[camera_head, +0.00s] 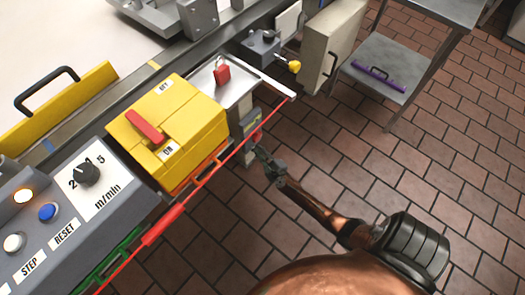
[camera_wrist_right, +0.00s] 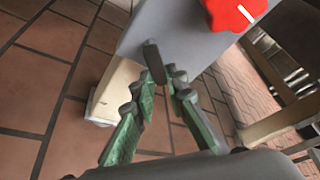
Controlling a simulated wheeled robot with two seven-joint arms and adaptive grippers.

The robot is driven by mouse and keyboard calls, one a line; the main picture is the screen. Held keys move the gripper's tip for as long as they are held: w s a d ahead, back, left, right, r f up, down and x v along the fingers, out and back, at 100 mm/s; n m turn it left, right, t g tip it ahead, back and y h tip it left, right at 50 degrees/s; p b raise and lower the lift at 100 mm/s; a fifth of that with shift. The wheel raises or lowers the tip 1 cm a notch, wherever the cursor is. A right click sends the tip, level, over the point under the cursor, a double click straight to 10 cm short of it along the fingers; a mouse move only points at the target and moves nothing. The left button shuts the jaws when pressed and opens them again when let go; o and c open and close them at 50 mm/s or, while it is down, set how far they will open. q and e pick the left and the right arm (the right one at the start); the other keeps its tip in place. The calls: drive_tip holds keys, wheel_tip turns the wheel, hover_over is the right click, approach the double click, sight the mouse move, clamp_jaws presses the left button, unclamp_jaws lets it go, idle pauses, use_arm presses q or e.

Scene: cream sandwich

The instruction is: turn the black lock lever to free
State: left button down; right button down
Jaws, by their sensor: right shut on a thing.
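The black lock lever (camera_wrist_right: 154,61) sticks out from the lower part of a grey housing (camera_wrist_right: 175,35) in the right wrist view. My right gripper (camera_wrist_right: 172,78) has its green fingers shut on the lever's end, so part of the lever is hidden. In the head view, my right gripper (camera_head: 262,158) is beside the front edge of the machine, and I cannot make out the lever there. My left gripper is in neither view.
A red knob (camera_wrist_right: 236,12) sits on the housing above the lever. A yellow switch box (camera_head: 190,120) and a tray (camera_head: 240,88) with a red padlock (camera_head: 222,74) are nearby. Tiled floor (camera_head: 400,165) lies open to the right.

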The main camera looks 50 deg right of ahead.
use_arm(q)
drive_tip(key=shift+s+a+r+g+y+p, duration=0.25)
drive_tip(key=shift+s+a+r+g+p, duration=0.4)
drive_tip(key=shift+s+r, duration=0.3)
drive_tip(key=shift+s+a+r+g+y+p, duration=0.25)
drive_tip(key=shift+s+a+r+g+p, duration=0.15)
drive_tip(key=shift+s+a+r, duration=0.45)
use_arm(e)
drive_tip(key=shift+s+a+f+m+g+y, duration=0.15)
drive_tip(key=shift+a+m+y, duration=0.1)
drive_tip(key=shift+m+y, duration=0.4)
drive_tip(key=shift+w+a+f+m+g+y, duration=0.1)
drive_tip(key=shift+a+f+m+g+y, duration=0.2)
drive_tip(key=shift+m, duration=0.6)
drive_tip(key=shift+s+a+m+g+y, duration=0.1)
drive_tip(key=shift+a+m+y, duration=0.05)
drive_tip(key=shift+m+y, duration=0.5)
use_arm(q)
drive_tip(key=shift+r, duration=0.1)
use_arm(e)
drive_tip(key=c, duration=1.9)
unclamp_jaws()
drive_tip(key=shift+c, duration=0.2)
drive_tip(key=v, duration=1.2)
